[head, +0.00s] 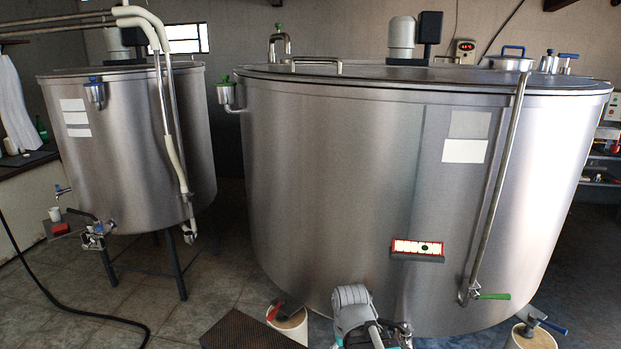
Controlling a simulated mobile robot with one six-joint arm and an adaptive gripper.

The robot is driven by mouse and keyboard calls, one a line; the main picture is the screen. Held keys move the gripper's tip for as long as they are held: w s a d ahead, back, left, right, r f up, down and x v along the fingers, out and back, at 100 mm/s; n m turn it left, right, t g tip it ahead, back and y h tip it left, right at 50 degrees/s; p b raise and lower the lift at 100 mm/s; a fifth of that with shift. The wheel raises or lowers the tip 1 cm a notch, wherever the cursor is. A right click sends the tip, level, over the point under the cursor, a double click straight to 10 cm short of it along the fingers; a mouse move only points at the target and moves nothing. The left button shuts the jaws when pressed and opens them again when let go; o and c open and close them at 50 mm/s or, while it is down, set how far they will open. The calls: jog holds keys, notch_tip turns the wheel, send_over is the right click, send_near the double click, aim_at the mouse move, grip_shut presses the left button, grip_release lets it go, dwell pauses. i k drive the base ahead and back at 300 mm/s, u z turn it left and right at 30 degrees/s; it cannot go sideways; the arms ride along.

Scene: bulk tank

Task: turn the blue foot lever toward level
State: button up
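The blue foot lever (551,326) is at the bottom right, by a foot of the large steel tank (330,190). It slants slightly down to the right, above a white cylindrical foot piece (535,338). My arm rises from the bottom edge, in front of the tank. A dark end part, which seems to be my gripper (402,328), shows beside it, well left of the blue lever and apart from it. Its fingers are too small and partly hidden to show whether it is open or shut.
A red lever (274,310) sits on another white foot piece (290,325). A green-handled valve (493,296) ends a pipe down the tank's front, left of the blue lever. A red-framed level (417,248) is on the tank wall. A dark grate (250,331) lies on the floor.

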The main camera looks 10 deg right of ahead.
aim_at(555, 327)
jog(key=z, duration=1.75)
